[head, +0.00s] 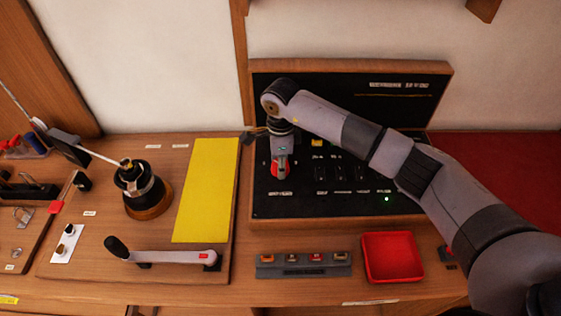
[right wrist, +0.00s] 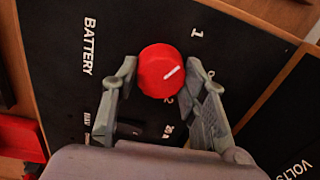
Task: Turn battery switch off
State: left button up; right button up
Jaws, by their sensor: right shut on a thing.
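The battery switch is a red round knob (right wrist: 160,70) on the black panel (right wrist: 55,45), beside the word BATTERY in the right wrist view. A white line on its face points to the upper right of that view, between the 1 and a partly covered mark. My right gripper (right wrist: 165,82) is shut on the knob, one finger at each side. In the head view my right gripper (head: 281,165) reaches down to the panel's left part, with some red of the knob showing at its tip. My left gripper is not in view.
The panel carries black rocker switches (head: 340,173) and a lit green lamp (head: 387,199) right of the knob. A red tray (head: 392,257) and a fuse strip (head: 304,264) lie in front. A winch (head: 142,190), yellow mat (head: 207,190) and crank handle (head: 165,257) are left.

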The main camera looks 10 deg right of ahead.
jog(key=shift+c, duration=1.4)
jog(key=shift+f+m+b, duration=0.1)
jog(key=shift+m+b, duration=1)
jog(key=shift+m, duration=0.1)
jog(key=m+b, duration=0.2)
jog(key=shift+m, duration=0.3)
jog(key=m+b, duration=0.2)
jog(key=m, duration=0.1)
jog(key=shift+h, duration=0.3)
jog(key=shift+m+b, duration=0.7)
jog(key=shift+m, duration=1.2)
